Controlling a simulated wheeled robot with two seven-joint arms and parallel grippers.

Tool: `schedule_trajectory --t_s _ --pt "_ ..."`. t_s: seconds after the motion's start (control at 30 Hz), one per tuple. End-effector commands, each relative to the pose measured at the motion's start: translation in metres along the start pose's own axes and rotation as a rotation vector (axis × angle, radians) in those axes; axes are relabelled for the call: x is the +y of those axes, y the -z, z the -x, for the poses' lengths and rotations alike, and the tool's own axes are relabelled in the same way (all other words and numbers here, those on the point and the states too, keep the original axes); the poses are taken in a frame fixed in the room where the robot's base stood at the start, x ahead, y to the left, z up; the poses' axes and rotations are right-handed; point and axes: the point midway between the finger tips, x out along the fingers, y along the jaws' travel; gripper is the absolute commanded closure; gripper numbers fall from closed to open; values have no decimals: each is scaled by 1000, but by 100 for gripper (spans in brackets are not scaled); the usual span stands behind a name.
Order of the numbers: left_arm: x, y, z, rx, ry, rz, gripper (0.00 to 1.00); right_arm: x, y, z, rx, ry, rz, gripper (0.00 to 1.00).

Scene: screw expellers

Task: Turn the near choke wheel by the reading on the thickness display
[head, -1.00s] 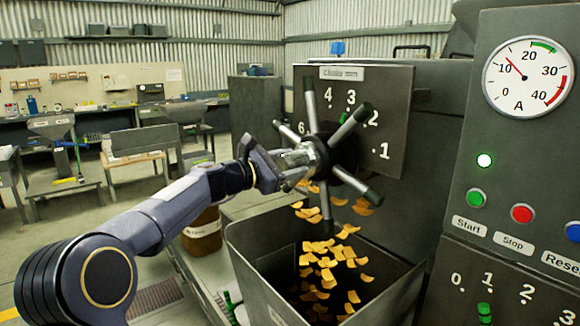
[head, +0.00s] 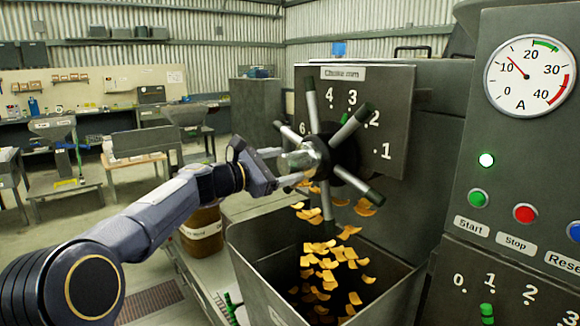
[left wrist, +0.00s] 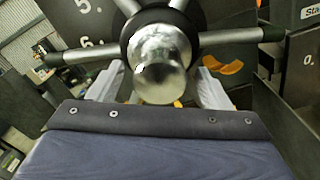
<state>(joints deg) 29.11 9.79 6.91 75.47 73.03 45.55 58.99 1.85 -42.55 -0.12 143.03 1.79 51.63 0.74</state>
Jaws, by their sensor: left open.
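The near choke wheel (head: 337,160) has several metal spokes with dark tips around a shiny hub, on a panel (head: 397,100) marked "Choke mm" with white numbers. A green mark shows by the 2 and 3, partly behind a spoke. My left gripper (head: 290,168) is open at the hub, its fingers on either side of it. In the left wrist view the hub (left wrist: 160,75) sits between the two pale fingers; I cannot tell whether they touch it. The thickness display is not readable in these frames. My right gripper is not in view.
Orange flakes (head: 330,265) fall below the wheel into a grey bin (head: 262,290). At right stand an ammeter (head: 530,75) reading near 10 and a control panel with Start (head: 478,199), Stop (head: 524,213) and a blue button. A brown drum (head: 202,232) stands behind my arm.

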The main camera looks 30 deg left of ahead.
Motion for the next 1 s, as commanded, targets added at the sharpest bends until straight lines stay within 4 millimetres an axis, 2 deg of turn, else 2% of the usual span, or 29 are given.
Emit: schedule_trajectory --t_s 0.1,0.33,0.9,1.0 --pt "0 2 23 2 -3 -1 28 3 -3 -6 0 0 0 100" --pt "0 2 49 2 -1 0 28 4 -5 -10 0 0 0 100" --pt "0 1 52 1 1 0 28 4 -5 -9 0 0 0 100" --pt "-10 -2 53 12 21 -33 28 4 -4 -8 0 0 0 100"
